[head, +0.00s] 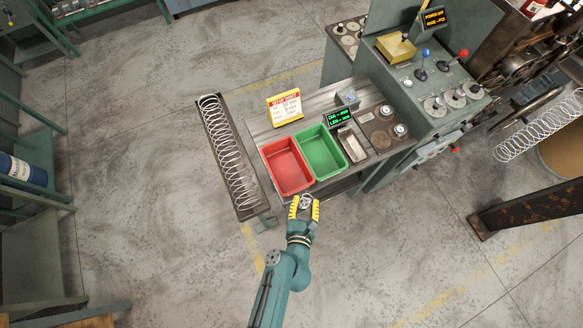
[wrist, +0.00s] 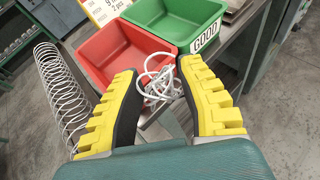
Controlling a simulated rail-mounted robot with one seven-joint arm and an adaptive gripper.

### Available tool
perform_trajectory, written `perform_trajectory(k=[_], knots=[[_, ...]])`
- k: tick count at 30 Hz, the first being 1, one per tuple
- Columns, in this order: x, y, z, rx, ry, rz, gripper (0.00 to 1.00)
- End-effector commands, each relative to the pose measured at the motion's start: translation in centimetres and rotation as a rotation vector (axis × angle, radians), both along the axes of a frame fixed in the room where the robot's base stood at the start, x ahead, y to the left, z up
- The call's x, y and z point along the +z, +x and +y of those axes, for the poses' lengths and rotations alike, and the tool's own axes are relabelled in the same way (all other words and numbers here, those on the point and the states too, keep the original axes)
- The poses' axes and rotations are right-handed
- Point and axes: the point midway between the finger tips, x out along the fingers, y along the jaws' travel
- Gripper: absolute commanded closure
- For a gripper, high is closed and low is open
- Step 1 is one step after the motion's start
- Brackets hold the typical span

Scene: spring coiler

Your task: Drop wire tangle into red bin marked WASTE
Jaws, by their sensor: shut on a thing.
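The wire tangle (wrist: 163,82) is a small knot of pale loops. My gripper (head: 304,205) is shut on it, with the tangle between the yellow and black fingertips; the gripper also shows in the wrist view (wrist: 158,90). The tangle sits just in front of the near edge of the red bin (head: 286,166), outside the bin in the head view. The red bin looks empty and also shows in the wrist view (wrist: 118,52). I cannot see a WASTE label on it, as its front is partly hidden behind my gripper and the tangle.
A green bin (head: 320,152), labelled GOOD in the wrist view, stands right beside the red bin. A tray with a long spring (head: 228,150) lies left of the bench. A yellow and white card (head: 285,107) stands behind the bins. Controls and the machine fill the right.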

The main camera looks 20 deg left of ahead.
Motion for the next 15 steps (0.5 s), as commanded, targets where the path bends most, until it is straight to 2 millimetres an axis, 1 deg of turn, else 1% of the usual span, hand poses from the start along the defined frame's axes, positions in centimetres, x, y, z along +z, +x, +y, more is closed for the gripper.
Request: perform_trajectory(k=[1,3,11,15], knots=[[-0.1,0.9,0.7,0.027,0.0,-0.007,0.96],[-0.1,1.9,1.5,0.063,0.001,-0.01,0.96],[0.1,4.7,4.1,0.183,0.003,-0.01,0.96],[0.1,7.4,6.4,0.299,0.002,-0.015,0.96]])
